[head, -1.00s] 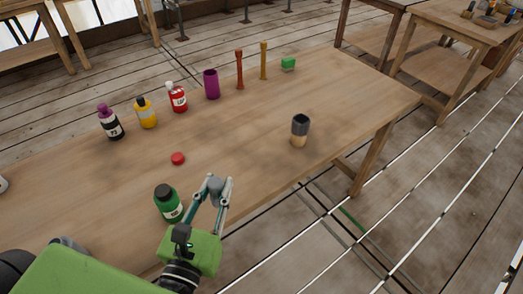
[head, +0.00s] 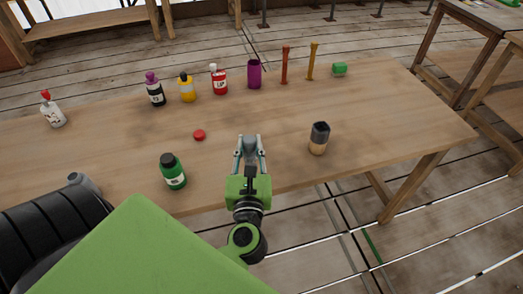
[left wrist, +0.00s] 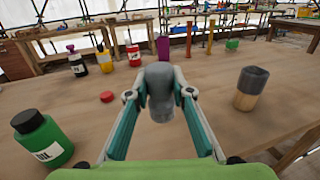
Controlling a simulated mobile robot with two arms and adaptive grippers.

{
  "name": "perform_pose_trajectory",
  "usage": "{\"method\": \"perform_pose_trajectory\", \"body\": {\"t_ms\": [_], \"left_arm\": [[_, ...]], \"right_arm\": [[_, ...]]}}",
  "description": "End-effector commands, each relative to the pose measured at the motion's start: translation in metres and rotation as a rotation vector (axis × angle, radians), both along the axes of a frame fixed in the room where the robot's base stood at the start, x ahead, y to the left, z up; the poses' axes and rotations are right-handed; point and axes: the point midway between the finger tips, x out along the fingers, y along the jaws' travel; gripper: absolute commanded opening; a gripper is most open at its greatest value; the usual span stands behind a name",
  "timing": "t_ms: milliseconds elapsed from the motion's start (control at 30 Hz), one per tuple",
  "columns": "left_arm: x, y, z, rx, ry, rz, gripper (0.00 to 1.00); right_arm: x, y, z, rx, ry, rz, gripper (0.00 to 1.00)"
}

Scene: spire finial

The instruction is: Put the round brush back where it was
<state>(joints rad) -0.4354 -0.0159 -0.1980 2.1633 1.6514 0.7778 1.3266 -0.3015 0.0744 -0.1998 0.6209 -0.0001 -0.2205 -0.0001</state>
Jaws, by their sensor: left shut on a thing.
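My left gripper (head: 249,142) is shut on a grey, rounded piece, which may be the round brush (left wrist: 159,88). It holds the piece between its fingertips, over the near part of the wooden table (head: 110,150). No handle of the piece is visible. A short cylinder with a dark top and a pale wooden lower part (head: 319,139) stands upright on the table, to the right of the gripper and apart from it. It also shows in the left wrist view (left wrist: 250,90). My right gripper is not in view.
A green bottle (head: 173,172) stands left of the gripper, with a red cap (head: 199,135) behind it. Along the back stand several bottles, a purple cup (head: 254,75), red (head: 285,65) and yellow (head: 312,62) posts, and a green block (head: 339,69).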

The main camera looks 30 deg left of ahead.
Motion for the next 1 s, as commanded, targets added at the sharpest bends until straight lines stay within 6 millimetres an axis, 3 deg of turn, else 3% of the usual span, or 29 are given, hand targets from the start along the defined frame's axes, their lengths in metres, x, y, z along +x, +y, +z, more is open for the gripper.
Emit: {"method": "perform_pose_trajectory", "body": {"t_ms": [100, 300, 567, 800, 1000], "left_arm": [[0.028, 0.006, -0.016, 0.004, 0.001, -0.002, 0.0], [0.054, 0.013, -0.051, 0.003, -0.001, -0.001, 0.0], [0.069, 0.016, -0.069, 0.003, -0.001, -0.001, 0.0], [0.068, 0.015, -0.098, 0.002, 0.001, -0.002, 0.0], [0.068, 0.015, -0.099, 0.0, -0.001, -0.001, 0.0]], "right_arm": [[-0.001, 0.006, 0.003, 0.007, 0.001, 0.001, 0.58], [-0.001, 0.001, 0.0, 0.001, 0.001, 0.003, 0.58], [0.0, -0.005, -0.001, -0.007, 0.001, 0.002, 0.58], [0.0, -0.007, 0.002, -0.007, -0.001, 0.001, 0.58], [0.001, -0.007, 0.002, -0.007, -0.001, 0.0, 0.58]]}}
